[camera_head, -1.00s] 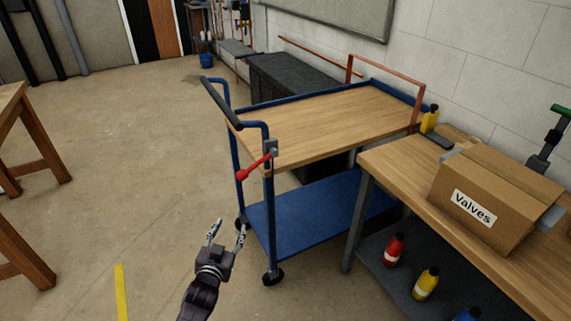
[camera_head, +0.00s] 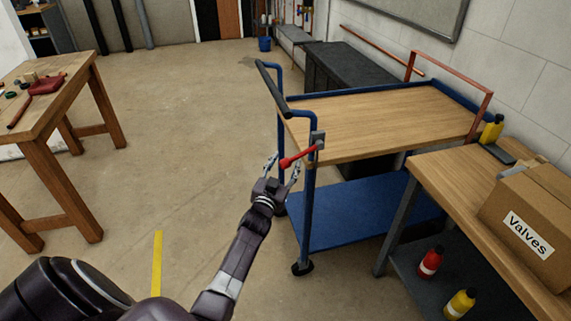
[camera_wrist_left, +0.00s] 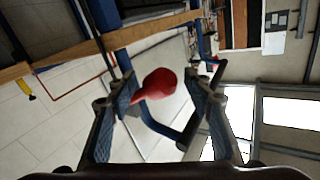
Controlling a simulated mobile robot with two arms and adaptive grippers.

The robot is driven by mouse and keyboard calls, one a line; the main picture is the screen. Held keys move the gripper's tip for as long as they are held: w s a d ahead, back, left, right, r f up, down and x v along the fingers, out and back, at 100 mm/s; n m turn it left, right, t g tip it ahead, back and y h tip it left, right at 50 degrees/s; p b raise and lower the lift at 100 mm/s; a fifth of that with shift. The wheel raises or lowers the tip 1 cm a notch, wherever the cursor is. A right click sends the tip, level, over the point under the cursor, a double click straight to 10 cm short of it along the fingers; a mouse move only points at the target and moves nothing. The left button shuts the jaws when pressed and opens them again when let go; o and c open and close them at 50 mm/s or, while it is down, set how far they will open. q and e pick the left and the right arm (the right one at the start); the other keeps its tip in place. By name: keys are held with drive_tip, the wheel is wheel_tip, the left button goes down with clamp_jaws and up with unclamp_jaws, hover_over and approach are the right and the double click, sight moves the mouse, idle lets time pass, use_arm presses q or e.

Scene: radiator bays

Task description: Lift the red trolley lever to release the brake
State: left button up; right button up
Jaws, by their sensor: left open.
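The red lever (camera_head: 299,157) is attached to a grey bracket on the corner post of the blue trolley (camera_head: 310,215). It slopes down to the left, its knob end lowest. My left gripper (camera_head: 283,166) is open, with its fingers at the knob end of the lever. In the left wrist view the red knob (camera_wrist_left: 160,82) shows between the two open fingers (camera_wrist_left: 165,100), with a gap on the right side. Whether a finger touches it I cannot tell. My right gripper is not in view.
A wooden workbench (camera_head: 440,178) with a box marked Valves (camera_head: 530,215) stands right of the trolley. Bottles stand on its lower shelf. A wooden table (camera_head: 50,120) is at the left. The floor between is clear.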

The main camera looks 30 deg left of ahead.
use_arm(q)
drive_tip(key=shift+w, duration=0.15)
drive_tip(key=shift+c, duration=0.7)
clamp_jaws()
